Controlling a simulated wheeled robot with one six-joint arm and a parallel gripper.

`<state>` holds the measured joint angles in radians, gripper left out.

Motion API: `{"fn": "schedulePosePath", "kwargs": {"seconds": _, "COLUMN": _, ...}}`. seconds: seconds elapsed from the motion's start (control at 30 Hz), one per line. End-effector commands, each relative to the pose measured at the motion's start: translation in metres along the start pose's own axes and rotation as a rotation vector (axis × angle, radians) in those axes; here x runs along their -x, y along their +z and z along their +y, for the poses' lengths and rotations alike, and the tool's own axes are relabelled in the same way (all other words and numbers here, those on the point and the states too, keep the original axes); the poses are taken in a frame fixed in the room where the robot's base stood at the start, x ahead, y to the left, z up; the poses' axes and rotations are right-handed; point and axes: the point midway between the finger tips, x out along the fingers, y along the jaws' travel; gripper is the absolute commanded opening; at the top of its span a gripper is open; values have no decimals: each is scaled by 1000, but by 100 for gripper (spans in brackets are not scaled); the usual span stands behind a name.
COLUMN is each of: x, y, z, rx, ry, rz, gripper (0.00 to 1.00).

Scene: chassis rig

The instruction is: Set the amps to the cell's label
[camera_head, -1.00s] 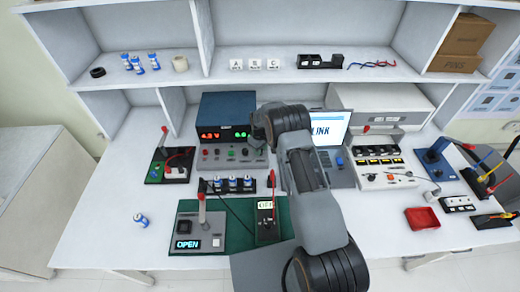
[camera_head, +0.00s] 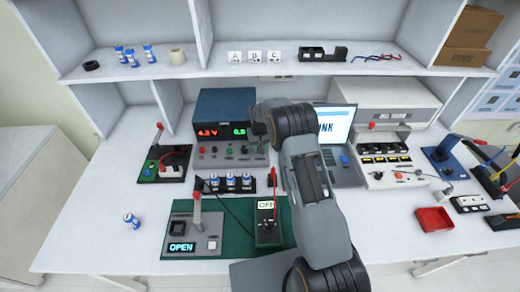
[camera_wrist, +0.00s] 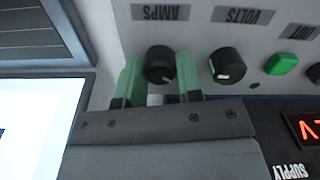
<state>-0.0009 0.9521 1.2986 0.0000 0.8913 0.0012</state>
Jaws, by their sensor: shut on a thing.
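The power supply (camera_head: 224,104) is a dark blue box with a red and a green readout. The red reads about 4.2 V; the green looks like 0.5 but is small. In the wrist view its panel is upside down. The black AMPS knob (camera_wrist: 160,64) stands between the two green fingertips of my gripper (camera_wrist: 159,72), which is shut on it. The VOLTS knob (camera_wrist: 227,65) is beside it. In the head view my gripper (camera_head: 258,128) hides the knob. Blue and white cells stand in a black holder (camera_head: 206,188); their labels are too small to read.
A loose cell (camera_head: 131,220) lies on the left bench. A green mat (camera_head: 243,243) bears a device reading OPEN and a meter. A laptop (camera_head: 340,130) stands right of my arm. More cells (camera_head: 130,56) stand on the shelf. A red tray (camera_head: 434,220) is at right.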

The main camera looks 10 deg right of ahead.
Motion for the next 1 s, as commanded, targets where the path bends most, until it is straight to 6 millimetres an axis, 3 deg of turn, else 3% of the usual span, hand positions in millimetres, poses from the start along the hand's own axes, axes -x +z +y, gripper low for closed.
{"fn": "schedulePosePath", "kwargs": {"seconds": 0.67, "x": 1, "y": -1, "z": 0, "rx": -66, "ry": 0, "rz": 3, "gripper": 10}}
{"fn": "schedulePosePath", "kwargs": {"seconds": 0.7, "x": 1, "y": -1, "z": 0, "rx": -66, "ry": 0, "rz": 3, "gripper": 34}}
{"fn": "schedulePosePath", "kwargs": {"seconds": 1.0, "x": 0, "y": 0, "z": 0, "rx": -66, "ry": 0, "rz": 1, "gripper": 59}}
